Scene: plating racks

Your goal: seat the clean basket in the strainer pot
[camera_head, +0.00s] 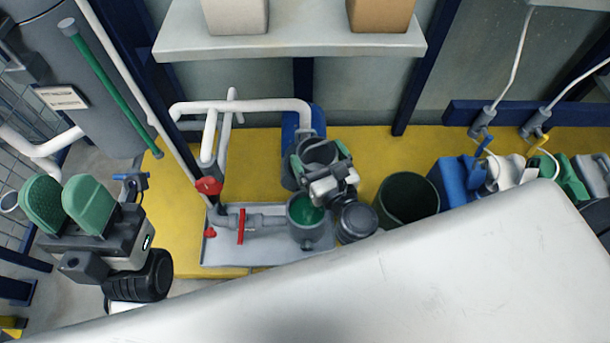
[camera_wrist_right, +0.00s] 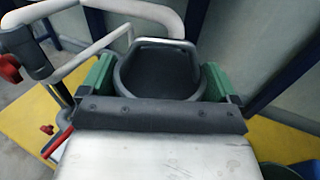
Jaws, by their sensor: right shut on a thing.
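The strainer pot (camera_head: 306,232) is a grey round pot, open at the top, with a green interior. It stands on a grey tray beside grey pipework. My right gripper (camera_head: 318,158) is shut on the clean basket (camera_head: 320,149), a dark grey open cup, behind the pot and apart from it. In the right wrist view, the basket (camera_wrist_right: 158,72) shows its lighter rim between the two green fingers; its lower part is hidden. My left gripper (camera_head: 67,204) is at the far left with its green fingers apart and nothing between them.
A red-handled valve (camera_head: 208,187) and a red lever (camera_head: 241,226) are left of the pot. A dark green bucket (camera_head: 408,199) stands to the right. A blue pump body (camera_head: 290,128) is behind the basket. A shelf (camera_head: 290,40) overhangs the back.

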